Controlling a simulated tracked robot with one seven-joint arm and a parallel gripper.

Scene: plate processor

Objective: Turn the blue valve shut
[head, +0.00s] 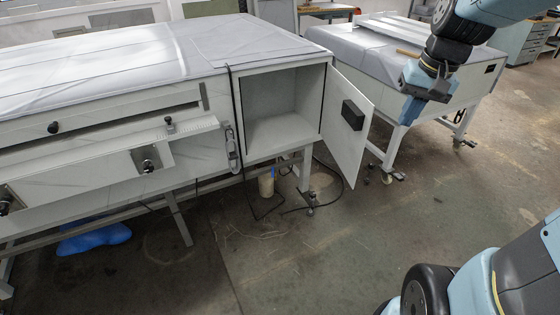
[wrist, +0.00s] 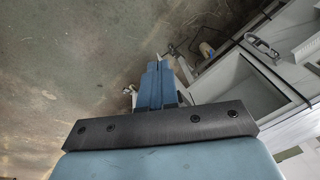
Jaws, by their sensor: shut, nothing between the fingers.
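I cannot make out a blue valve in either view. My gripper (head: 409,110) hangs at the upper right in the head view, in front of the second bench and to the right of the open cabinet door. It is shut and empty. In the wrist view its blue fingers (wrist: 157,72) are together, with floor and part of the cabinet beyond them. It appears apart from everything around it.
A long white bench (head: 120,90) fills the left, with black knobs and a grey latch (head: 231,147). Its cabinet (head: 285,108) is empty, the door (head: 345,130) swung open. A wheeled bench (head: 375,50) stands behind. A blue object (head: 93,239) lies underneath. The floor in front is clear.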

